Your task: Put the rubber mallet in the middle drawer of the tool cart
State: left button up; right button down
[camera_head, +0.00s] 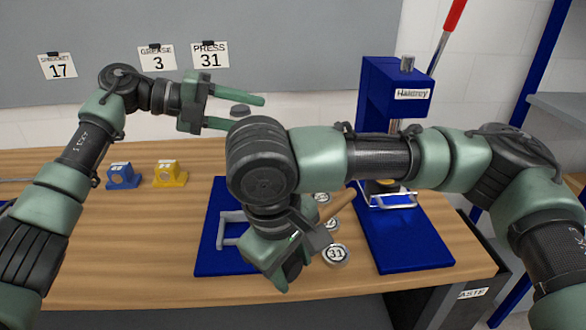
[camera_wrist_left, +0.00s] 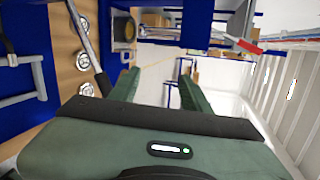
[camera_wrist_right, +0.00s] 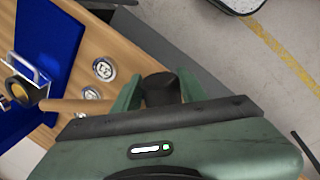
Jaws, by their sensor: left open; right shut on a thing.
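My right gripper (camera_head: 296,258) is shut on the rubber mallet, low in front of the workbench. In the right wrist view the dark mallet head (camera_wrist_right: 161,90) sits between its fingers, and the wooden handle (camera_wrist_right: 80,105) points left. In the head view the handle (camera_head: 340,207) slants up to the right, while the head is hidden by my arm. My left gripper (camera_head: 250,111) is open above the bench at the back.
A blue press (camera_head: 395,95) with a red-tipped lever stands at the bench's back right. A blue plate (camera_head: 210,235) and numbered discs (camera_head: 335,254) lie nearby. Blue (camera_head: 122,175) and yellow (camera_head: 170,173) holders stand at left.

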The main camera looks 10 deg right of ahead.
pick_arm(q)
jog(key=s+d+m+g+y, duration=0.1)
jog(key=s+d, duration=0.1)
jog(key=s+d+f+m+g+y, duration=0.1)
jog(key=s+d+m+y, duration=0.1)
jog(key=s, duration=0.1)
jog(key=s+d+m+g+y, duration=0.1)
jog(key=s+d+m, duration=0.1)
jog(key=d, duration=0.1)
jog(key=shift+s+f+y, duration=0.2)
jog(key=shift+s+y, duration=0.1)
jog(key=shift+s, duration=0.1)
pick_arm(e)
jog(key=shift+d, duration=0.1)
pick_arm(q)
jog(key=s+f+m+y, duration=0.3)
jog(key=s+m+y, duration=0.1)
jog(key=s+y, duration=0.35)
jog(key=x, duration=1.1)
jog(key=shift+s+a+f, duration=0.1)
jog(key=shift+f, duration=0.25)
jog(key=shift+c, duration=0.2)
grip_shut()
jog(key=shift+r, duration=0.1)
